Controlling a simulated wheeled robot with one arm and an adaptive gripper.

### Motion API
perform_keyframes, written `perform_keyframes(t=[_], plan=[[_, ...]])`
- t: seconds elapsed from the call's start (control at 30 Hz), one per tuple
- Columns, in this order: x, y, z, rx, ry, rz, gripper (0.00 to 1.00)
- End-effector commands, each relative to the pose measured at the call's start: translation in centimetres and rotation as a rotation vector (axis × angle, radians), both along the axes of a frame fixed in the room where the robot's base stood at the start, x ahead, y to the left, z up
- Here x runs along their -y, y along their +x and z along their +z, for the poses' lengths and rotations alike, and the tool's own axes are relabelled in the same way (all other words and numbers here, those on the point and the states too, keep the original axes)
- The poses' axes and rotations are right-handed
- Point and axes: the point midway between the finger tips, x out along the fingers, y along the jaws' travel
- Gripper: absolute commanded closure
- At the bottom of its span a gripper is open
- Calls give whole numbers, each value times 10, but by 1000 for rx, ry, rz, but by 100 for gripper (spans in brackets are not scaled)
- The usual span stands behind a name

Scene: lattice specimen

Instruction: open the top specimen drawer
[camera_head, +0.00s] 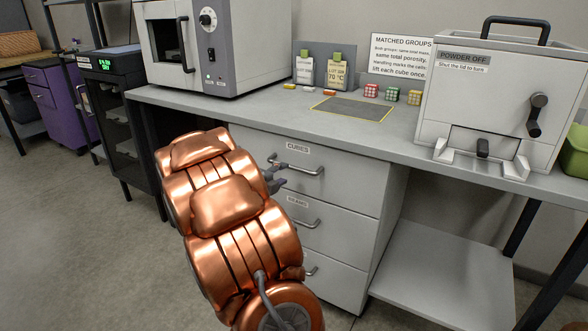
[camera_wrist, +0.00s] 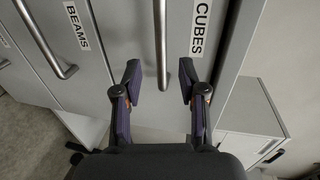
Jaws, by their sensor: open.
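The top drawer (camera_head: 340,180), labelled CUBES, has a grey front that looks shut, flush with the drawers below. Its bar handle (camera_head: 310,171) also shows in the wrist view (camera_wrist: 161,45), where it runs down between my two fingers. My gripper (camera_head: 275,178) is at the left end of this handle in the head view, partly hidden by my copper arm. In the wrist view my gripper (camera_wrist: 160,80) is open, with one fingertip on each side of the handle and gaps to both. I cannot tell how deep the handle sits between them.
The BEAMS drawer handle (camera_head: 306,222) is just below. The bench top (camera_head: 270,105) overhangs the drawers and carries an oven (camera_head: 220,45), small cubes (camera_head: 392,94) and a white powder box (camera_head: 490,100). A low shelf (camera_head: 440,270) is at right; open floor is at left.

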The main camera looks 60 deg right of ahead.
Motion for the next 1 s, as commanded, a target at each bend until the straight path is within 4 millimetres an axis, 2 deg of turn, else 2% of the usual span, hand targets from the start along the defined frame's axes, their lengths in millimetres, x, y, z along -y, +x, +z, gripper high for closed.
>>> perform_keyframes(t=[0.17,0.7,1.0], plan=[[11,-3,-1,4,-7,-14,59],[69,1,-13,4,-7,-10,59],[77,2,-15,3,-5,-7,59]])
